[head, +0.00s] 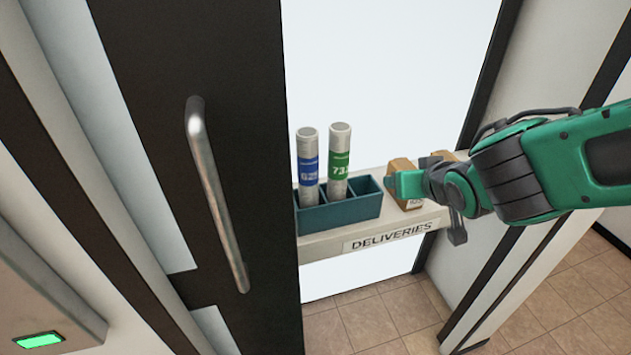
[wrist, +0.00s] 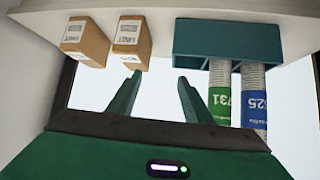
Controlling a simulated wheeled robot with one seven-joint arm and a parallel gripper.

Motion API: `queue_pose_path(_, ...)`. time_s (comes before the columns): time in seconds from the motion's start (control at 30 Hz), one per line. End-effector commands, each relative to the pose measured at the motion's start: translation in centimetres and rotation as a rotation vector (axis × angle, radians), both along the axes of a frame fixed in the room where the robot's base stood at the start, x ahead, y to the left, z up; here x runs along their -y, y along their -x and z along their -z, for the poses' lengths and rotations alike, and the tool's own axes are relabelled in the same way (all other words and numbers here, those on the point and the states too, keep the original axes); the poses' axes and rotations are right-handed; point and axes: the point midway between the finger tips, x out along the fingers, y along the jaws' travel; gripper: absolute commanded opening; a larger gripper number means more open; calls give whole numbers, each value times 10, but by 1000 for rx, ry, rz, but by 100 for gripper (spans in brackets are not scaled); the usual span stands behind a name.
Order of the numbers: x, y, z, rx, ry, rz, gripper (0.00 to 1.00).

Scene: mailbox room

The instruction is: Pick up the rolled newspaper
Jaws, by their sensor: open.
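Two rolled newspapers stand upright in a teal divided holder (head: 350,208) on the deliveries shelf. One has a blue band (head: 308,168) and is on the left; the other has a green band (head: 339,160) and is in the middle slot. The right slot looks empty. In the wrist view the green-banded roll (wrist: 221,95) is nearer my fingers than the blue-banded roll (wrist: 254,102), and the holder (wrist: 228,40) is at the top. My gripper (wrist: 158,79) is open and empty, apart from both rolls. In the head view it is right of the holder, in front of the boxes.
Two small brown boxes, one (wrist: 86,42) beside the other (wrist: 131,42), sit on the shelf (head: 325,243) near my gripper. A dark door with a metal handle (head: 215,195) stands at left. A dark frame post is at right.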

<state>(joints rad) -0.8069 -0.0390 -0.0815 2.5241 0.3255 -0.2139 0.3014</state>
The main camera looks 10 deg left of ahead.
Motion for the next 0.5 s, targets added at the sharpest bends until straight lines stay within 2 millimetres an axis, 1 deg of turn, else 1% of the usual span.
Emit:
queue_pose_path(0.03,-38,9,0,36,-20,-75,46)
queue_pose_path(0.1,-80,22,-4,84,-58,-155,46)
queue_pose_path(0.2,-121,38,-9,132,-100,-236,46)
queue_pose_path(0.3,-148,52,-12,160,-131,-290,46)
queue_pose_path(0.4,-166,63,-13,178,-152,-329,46)
queue_pose_path(0.5,-173,64,-15,211,-147,-353,46)
